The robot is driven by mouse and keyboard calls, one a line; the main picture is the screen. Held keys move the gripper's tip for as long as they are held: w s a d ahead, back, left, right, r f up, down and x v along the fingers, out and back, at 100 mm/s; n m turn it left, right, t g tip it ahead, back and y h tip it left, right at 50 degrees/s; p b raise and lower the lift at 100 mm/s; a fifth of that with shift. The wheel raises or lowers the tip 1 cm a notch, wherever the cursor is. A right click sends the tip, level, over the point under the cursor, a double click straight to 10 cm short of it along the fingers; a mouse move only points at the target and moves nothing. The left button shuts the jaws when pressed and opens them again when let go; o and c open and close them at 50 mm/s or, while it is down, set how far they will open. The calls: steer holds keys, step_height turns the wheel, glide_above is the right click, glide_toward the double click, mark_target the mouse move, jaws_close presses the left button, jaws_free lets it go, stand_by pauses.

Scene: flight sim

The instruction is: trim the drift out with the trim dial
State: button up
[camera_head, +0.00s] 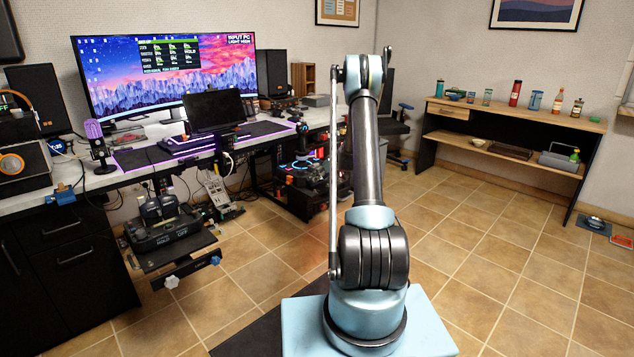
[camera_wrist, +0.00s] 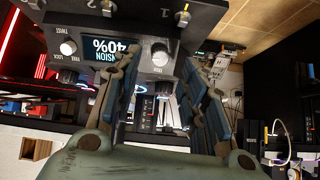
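In the wrist view my gripper (camera_wrist: 159,64) is open, with its two blue-padded fingers apart and nothing seen held between them. Past the fingertips is a dark control panel (camera_wrist: 110,18), seen upside down. It has a small screen (camera_wrist: 112,48) reading 40% and part of a word like "tension". A pale knob (camera_wrist: 68,48) sits beside the screen, and another pale knob (camera_wrist: 159,56) lines up with the gap between the fingers. I cannot tell which is the trim dial. In the head view my arm rises in the middle and my gripper cannot be made out.
In the head view a long desk (camera_head: 330,115) with a wide monitor (camera_head: 165,78) runs along the left. A wooden shelf table (camera_head: 520,113) with bottles stands at the right. The tiled floor (camera_head: 480,235) between is clear.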

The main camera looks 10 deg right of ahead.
steer(key=v, duration=0.6)
steer(key=shift+s+r, duration=0.15)
steer(key=shift+s, duration=0.05)
steer(key=shift+d, duration=0.1)
steer(key=s+a+r+m+g+h, duration=0.1)
steer(key=s+a+r, duration=0.1)
steer(key=s+r, duration=0.6)
steer(key=s+a+r+m+g, duration=0.1)
steer(key=s+a+r, duration=0.3)
steer(key=s, duration=0.8)
steer(key=s+a+r+m+g+h, duration=0.1)
steer(key=s+r, duration=0.6)
steer(key=s, duration=0.3)
steer(key=s+f+m+h, duration=0.1)
steer(key=s+f, duration=0.1)
steer(key=s, duration=0.9)
steer(key=s+d+f+m+g+h, duration=0.1)
steer(key=s+f, duration=0.2)
steer(key=s, duration=0.9)
steer(key=s+d+f+m+g+h, duration=0.1)
steer(key=s+f, duration=0.2)
steer(key=s, duration=0.9)
steer(key=shift+s, duration=0.2)
steer(key=shift+f, duration=0.1)
